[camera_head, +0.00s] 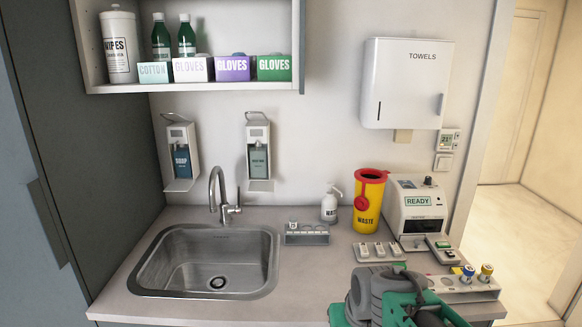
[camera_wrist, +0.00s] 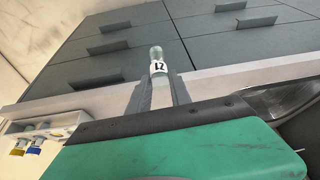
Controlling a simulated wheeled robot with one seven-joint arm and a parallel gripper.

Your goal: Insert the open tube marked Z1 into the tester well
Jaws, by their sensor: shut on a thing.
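The tube (camera_wrist: 156,53) is clear glass with a white label, seen turned over in the wrist view, that looks like Z1. My gripper (camera_wrist: 161,78) is shut on it, with one dark finger on each side. The tube's end sticks out past the fingertips. In the head view my green and grey wrist fills the bottom right, and I cannot make out the tube there. The tester (camera_head: 416,212) is a white box with a green READY display, standing at the back right of the counter. I cannot clearly tell its well from the small details on its top and front.
A white rack (camera_head: 484,290) with blue- and yellow-capped tubes stands right of my wrist. A yellow WASTE bin (camera_head: 368,205) is left of the tester. A small tray (camera_head: 379,251) lies before it. A grey holder (camera_head: 306,238) stands beside the sink (camera_head: 145,277). Shelf and towel box hang above.

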